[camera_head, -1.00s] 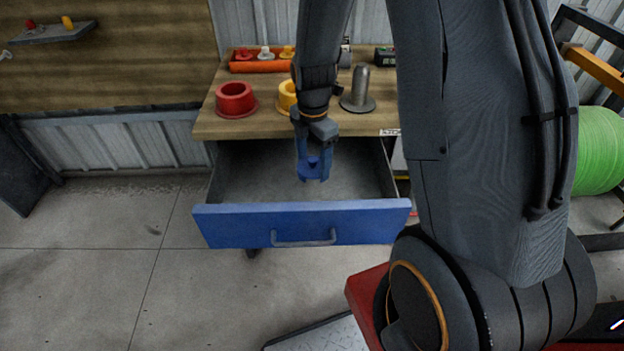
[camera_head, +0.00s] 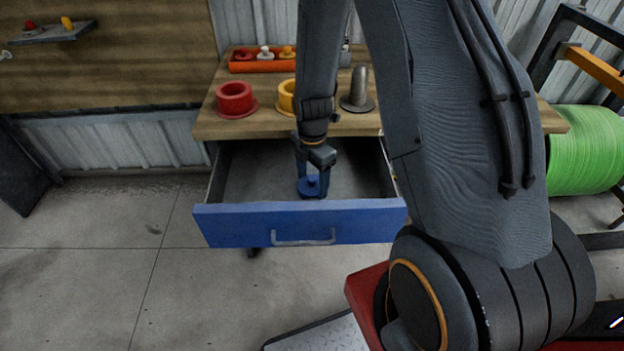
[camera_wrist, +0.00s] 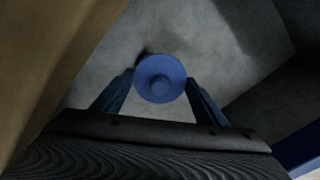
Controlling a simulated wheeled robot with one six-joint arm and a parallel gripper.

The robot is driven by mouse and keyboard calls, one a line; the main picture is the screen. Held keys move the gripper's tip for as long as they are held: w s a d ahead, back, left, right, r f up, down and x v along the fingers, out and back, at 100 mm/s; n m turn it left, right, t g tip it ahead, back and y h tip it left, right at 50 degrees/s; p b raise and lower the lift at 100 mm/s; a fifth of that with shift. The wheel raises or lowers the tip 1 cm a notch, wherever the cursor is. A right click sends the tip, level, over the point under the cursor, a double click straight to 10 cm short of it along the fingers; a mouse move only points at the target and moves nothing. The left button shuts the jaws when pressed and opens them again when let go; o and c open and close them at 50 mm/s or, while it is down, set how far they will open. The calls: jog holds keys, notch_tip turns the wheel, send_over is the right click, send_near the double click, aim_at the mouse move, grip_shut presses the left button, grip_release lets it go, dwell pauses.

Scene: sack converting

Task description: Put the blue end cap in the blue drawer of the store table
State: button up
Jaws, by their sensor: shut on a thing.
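The blue end cap (camera_head: 312,188) is a round disc with a small knob on top. My gripper (camera_head: 311,181) is shut on it, inside the opened blue drawer (camera_head: 300,224) of the store table (camera_head: 213,128). In the wrist view the end cap (camera_wrist: 160,80) sits between the two fingers of my gripper (camera_wrist: 158,92), with the grey drawer floor (camera_wrist: 110,60) behind it. The cap looks low, close to the drawer floor; I cannot tell whether it touches. The drawer is empty apart from the cap.
On the table top stand a red ring-shaped part (camera_head: 236,98), a yellow one (camera_head: 287,97) partly behind my arm, a grey post on a base (camera_head: 358,92) and an orange tray (camera_head: 262,64) with small caps. A green spool (camera_head: 585,150) is at right.

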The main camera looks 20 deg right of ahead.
aim_at(312, 178)
jog(key=shift+f, duration=0.2)
jog(key=o, duration=1.1)
jog(key=shift+c, duration=0.2)
jog(key=shift+r, duration=0.1)
notch_tip(312, 178, up, 11)
jog(key=s+a+r+m, duration=0.1)
jog(key=s+r+m, duration=0.3)
jog(key=s+m, duration=0.4)
jog(key=s+a+r+m, duration=0.1)
jog(key=s+r+m, duration=0.4)
jog(key=m, duration=0.8)
jog(key=s, duration=0.3)
jog(key=shift+s+a+r+m+b, duration=0.2)
jog(key=shift+s+r+m+b, duration=0.1)
jog(key=shift+m+b, duration=0.1)
jog(key=shift+r, duration=0.1)
